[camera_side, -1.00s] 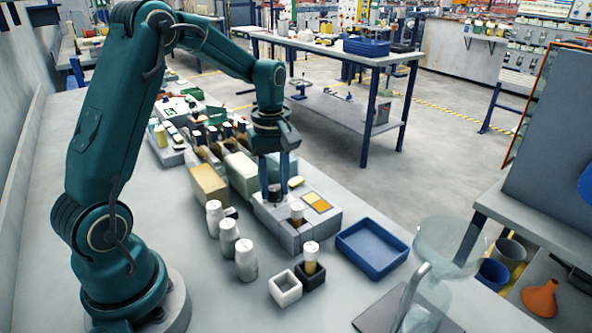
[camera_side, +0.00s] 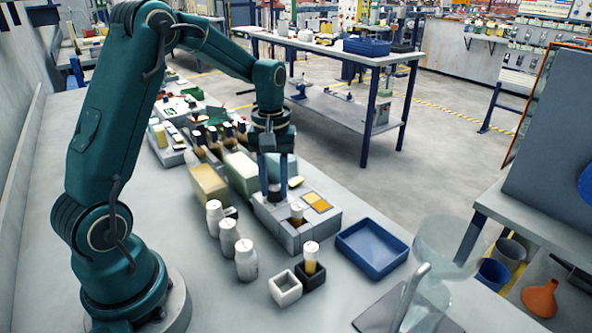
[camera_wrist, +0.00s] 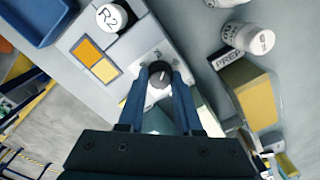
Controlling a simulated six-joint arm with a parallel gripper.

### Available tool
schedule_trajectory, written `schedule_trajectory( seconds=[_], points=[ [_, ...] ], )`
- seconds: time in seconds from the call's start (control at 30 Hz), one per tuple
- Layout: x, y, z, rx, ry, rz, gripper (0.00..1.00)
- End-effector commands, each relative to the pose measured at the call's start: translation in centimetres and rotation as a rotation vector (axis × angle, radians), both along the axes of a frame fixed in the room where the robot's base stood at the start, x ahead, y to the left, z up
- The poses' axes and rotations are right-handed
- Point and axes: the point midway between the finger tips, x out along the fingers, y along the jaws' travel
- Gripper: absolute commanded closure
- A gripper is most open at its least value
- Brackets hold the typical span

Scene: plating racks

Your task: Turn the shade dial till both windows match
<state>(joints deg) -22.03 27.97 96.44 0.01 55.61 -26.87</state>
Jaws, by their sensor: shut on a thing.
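The shade dial (camera_wrist: 159,74) is a dark round knob with a pale mark on top, set in a grey box (camera_side: 273,216). My gripper (camera_wrist: 161,79) is shut on the dial, one blue finger on each side; in the side view (camera_side: 275,192) it points straight down onto the box. Two small square windows lie side by side on the box. In the wrist view one window (camera_wrist: 88,50) is deeper orange and the other (camera_wrist: 105,70) is lighter yellow-orange, so they differ. A white-capped vial marked R2 (camera_wrist: 111,17) stands in the box near the windows.
A blue tray (camera_side: 405,246) lies right of the box. In front stand a white holder (camera_side: 285,294), a black holder (camera_side: 318,279) with a capped vial (camera_side: 311,256), and white bottles (camera_side: 246,262). Tan (camera_side: 208,185) and pale green (camera_side: 241,172) blocks stand behind.

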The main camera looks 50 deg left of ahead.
Motion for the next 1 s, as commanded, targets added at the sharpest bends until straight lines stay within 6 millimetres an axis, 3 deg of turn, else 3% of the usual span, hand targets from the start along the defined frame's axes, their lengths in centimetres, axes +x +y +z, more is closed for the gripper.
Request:
schedule_trajectory(
  seconds=[0.5, 1.0],
  points=[
    [0.03, 0.02, 0.12, 0.001, -0.002, -0.430, 1.00],
    [0.03, 0.02, 0.15, 0.001, -0.002, -0.588, 1.00]
  ],
)
